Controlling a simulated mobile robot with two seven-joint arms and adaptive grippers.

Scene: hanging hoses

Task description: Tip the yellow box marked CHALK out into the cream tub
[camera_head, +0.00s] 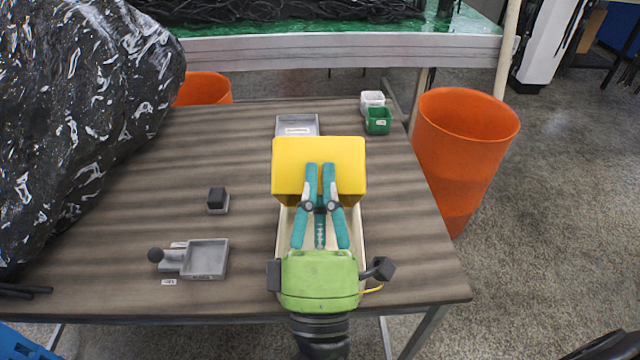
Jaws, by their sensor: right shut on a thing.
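The yellow box (345,160) is held above the table in the middle of the view. Its CHALK marking and its opening do not show from here. My right gripper (320,178), with teal fingers and a green body, reaches in from the bottom and is shut on the near side of the box. The cream tub (282,240) lies below the gripper and the near part of the box. Only its side rims show, so its inside is mostly hidden. My left gripper is not in view.
A grey labelled tray (298,122) sits behind the box. Small white (371,98) and green (378,122) bins stand at the back right. A grey fixture (205,259) and a black block (217,197) are at left. An orange barrel (462,140) stands beyond the table's right edge.

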